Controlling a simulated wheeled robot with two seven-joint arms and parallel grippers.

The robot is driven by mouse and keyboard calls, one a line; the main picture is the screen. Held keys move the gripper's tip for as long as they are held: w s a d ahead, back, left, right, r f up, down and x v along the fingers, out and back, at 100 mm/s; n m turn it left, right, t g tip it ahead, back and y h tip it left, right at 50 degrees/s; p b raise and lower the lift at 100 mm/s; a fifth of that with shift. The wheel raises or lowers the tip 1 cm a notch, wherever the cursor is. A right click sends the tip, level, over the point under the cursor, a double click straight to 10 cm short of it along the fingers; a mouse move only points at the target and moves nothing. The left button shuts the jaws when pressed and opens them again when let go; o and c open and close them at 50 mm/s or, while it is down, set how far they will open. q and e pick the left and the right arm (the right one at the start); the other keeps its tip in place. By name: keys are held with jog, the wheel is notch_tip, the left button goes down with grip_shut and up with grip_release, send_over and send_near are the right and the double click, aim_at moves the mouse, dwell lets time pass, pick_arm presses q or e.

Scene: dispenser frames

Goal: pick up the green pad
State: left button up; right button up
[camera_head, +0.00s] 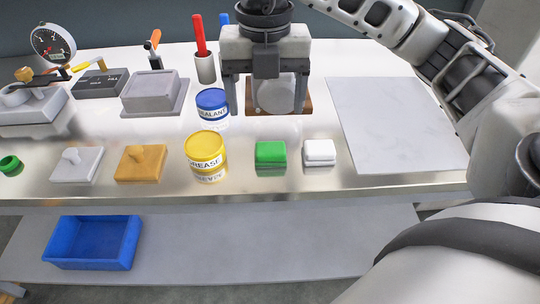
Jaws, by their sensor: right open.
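The green pad (271,153) is a small block lying near the front edge of the bench, between the yellow grease can (206,151) and a white block (319,151). My right gripper (268,102) is open and points down behind the green pad, farther from the front edge. Its two fingers stand on either side of a pale rounded object (276,94) on a brown base (307,101). Whether the fingers touch it cannot be told. The green pad is fully in view and apart from the gripper. My left gripper is not in view.
A blue sealant can (212,105) stands left of my right gripper. A cup (205,69) with a red marker is behind it. A flat grey plate (390,120) lies to the right. A blue bin (92,243) sits on the lower shelf (220,240).

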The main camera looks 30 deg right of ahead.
send_over(271, 148)
jog(key=f, duration=0.4)
jog(key=shift+w+a+f+b, duration=0.15)
jog(key=shift+w+a+b, duration=0.1)
jog(key=shift+a+b, duration=0.1)
jog(key=f, duration=0.4)
jog(key=shift+s+d+f, duration=0.1)
jog(key=shift+s+d, duration=0.15)
jog(key=shift+d, duration=0.15)
jog(key=shift+f, duration=0.45)
jog(key=c, duration=1.1)
